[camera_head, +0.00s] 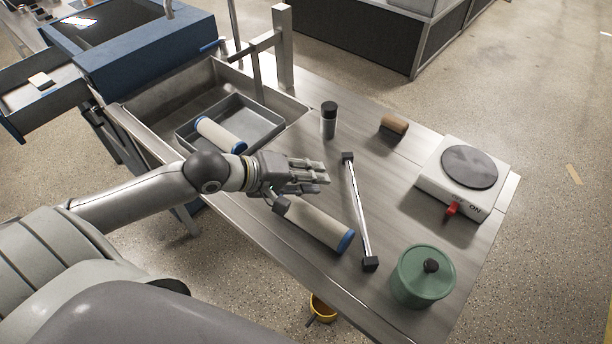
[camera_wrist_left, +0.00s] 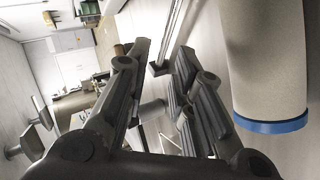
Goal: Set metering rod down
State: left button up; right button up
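The metering rod (camera_head: 359,208), a thin shiny bar with black end blocks, lies on the steel table, with one block near the middle and the other toward the front edge. My right gripper is not in view.
A pale blue-ended roller (camera_head: 318,222) lies below my left gripper. Another roller (camera_head: 219,135) lies in a tray (camera_head: 262,117) in the sink. A green lidded pot (camera_head: 421,281), hot plate (camera_head: 450,190), dark-capped bottle (camera_head: 328,122) and brown block (camera_head: 394,125) stand around the rod.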

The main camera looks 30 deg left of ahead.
pick_arm(q)
jog(key=shift+v, duration=0.75)
